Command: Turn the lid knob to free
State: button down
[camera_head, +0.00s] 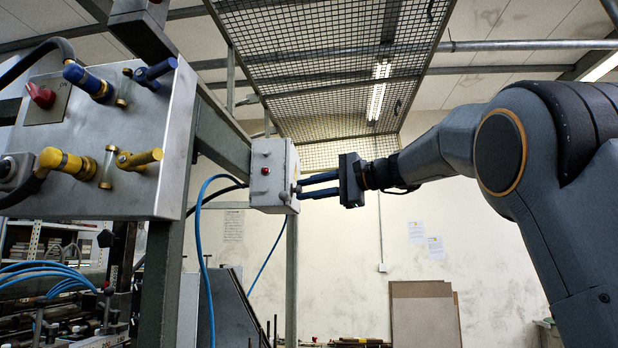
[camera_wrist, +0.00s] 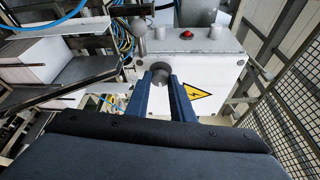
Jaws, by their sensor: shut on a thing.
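A small light-grey box (camera_head: 272,165) hangs on a steel post near the middle of the head view. It also shows in the wrist view (camera_wrist: 215,68), with a yellow warning triangle on its face. A round dark knob (camera_wrist: 160,72) sticks out from the box face. My gripper (camera_head: 299,187) reaches the box from the right, its two blue fingers level. In the wrist view my gripper (camera_wrist: 163,80) has a finger on each side of the knob and is shut on it. The fingertips partly hide the knob. Its turn angle cannot be told.
A red button (camera_wrist: 187,34) sits on the box's adjoining side. A larger grey panel (camera_head: 100,140) with a red switch and yellow and blue fittings stands at left. Blue hoses (camera_head: 203,240) hang beside the post. A mesh guard (camera_head: 330,65) is overhead.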

jog(key=shift+m+p, duration=0.5)
jog(key=shift+p, duration=0.1)
jog(key=c, duration=1.5)
grip_release()
jog(key=shift+c, duration=0.2)
jog(key=b+v, duration=0.3)
jog(key=v, duration=0.4)
jog(key=shift+s+d+r, duration=0.2)
jog(key=shift+d, duration=0.2)
